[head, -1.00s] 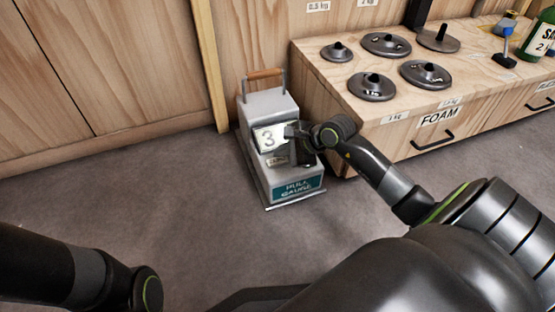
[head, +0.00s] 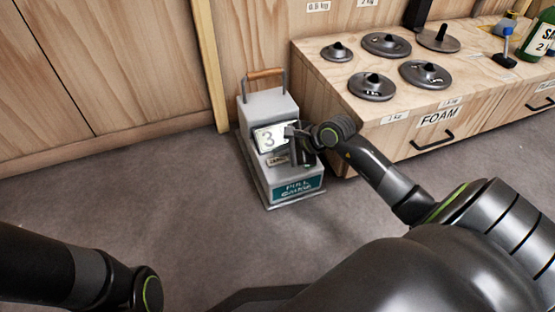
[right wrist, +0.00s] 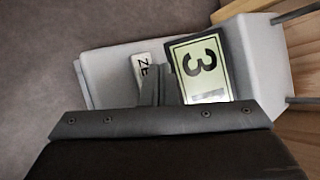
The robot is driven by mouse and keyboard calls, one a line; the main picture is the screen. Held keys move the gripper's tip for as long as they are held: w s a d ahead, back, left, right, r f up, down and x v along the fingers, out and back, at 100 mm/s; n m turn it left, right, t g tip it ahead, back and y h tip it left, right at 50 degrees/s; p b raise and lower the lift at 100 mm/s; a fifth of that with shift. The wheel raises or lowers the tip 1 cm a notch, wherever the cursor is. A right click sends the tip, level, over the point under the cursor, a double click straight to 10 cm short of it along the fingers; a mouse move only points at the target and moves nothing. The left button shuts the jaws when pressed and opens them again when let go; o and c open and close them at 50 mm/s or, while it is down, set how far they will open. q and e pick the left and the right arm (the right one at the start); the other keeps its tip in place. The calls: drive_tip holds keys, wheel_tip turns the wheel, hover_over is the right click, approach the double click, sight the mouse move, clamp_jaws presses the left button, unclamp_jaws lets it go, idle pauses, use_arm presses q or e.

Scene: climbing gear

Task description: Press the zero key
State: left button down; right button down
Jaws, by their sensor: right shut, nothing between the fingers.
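The pull gauge (head: 268,108) is a grey box with a wooden top handle, standing on the floor against the wooden bench. Its display (head: 267,138) reads 3. The zero key (head: 277,160) is a small pale label-like key below the display; in the right wrist view the key (right wrist: 141,69) shows the letters "ZE", the rest hidden behind my fingers. My right gripper (head: 297,156) is shut and empty at the gauge's front; in the right wrist view its fingertips (right wrist: 158,70) are over or beside the key, and I cannot tell whether they touch it. My left gripper is out of view.
The wooden bench (head: 378,118) stands right of the gauge, close to my right forearm, with several metal weights on top and a drawer labelled FOAM. A blue-topped tool and a green bottle (head: 538,38) stand at its far right. The floor (head: 130,200) left of the gauge is clear.

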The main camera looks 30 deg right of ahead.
sight(281, 161)
idle(0.7)
drive_tip(key=shift+f, duration=0.4)
drive_tip(key=shift+f, duration=0.4)
idle(0.6)
drive_tip(key=shift+r, duration=0.1)
drive_tip(key=shift+r+p, duration=0.6)
drive_tip(key=shift+r, duration=0.1)
wheel_tip(281, 161, up, 5)
drive_tip(key=p, duration=0.4)
drive_tip(key=shift+r, duration=0.1)
